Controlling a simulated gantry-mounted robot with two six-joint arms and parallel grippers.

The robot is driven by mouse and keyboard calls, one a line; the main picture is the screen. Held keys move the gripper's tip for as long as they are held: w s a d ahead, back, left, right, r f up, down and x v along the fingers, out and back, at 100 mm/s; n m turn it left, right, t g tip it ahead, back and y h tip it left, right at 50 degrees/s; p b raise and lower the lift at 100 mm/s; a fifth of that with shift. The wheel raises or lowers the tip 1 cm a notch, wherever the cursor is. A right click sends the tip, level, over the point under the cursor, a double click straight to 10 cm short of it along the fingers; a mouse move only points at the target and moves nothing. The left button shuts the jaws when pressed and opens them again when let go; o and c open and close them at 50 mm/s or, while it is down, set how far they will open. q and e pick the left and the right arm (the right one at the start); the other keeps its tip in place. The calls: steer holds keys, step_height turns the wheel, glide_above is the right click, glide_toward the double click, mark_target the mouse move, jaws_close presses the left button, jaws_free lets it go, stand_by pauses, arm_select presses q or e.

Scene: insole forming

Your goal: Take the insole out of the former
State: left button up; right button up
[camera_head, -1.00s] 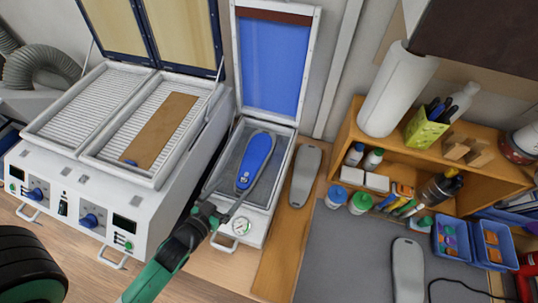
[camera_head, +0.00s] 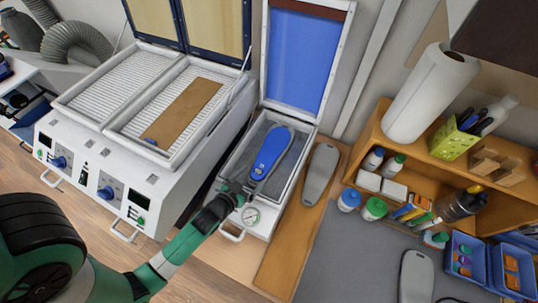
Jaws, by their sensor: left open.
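The blue insole (camera_head: 271,150) lies in the former (camera_head: 306,170), a white box with a raised lid holding a blue sheet (camera_head: 297,62). The insole lies on a grey shape whose edge shows around it. My left gripper (camera_head: 245,187) is open at the near end of the insole, above the front part of the former. I cannot tell whether its fingers touch the insole. My right gripper is not in view.
A two-bay heater (camera_head: 165,182) with a brown board (camera_head: 182,112) stands left of the former. A grey insole shape (camera_head: 320,172) lies on the wooden strip to the right. A shelf with bottles (camera_head: 374,160) and a grey mat (camera_head: 345,250) are further right.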

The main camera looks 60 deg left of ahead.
arm_select(q)
steer(key=shift+x, duration=1.15)
steer(key=c, duration=1.2)
steer(key=shift+c, duration=0.2)
steer(key=shift+r, duration=0.1)
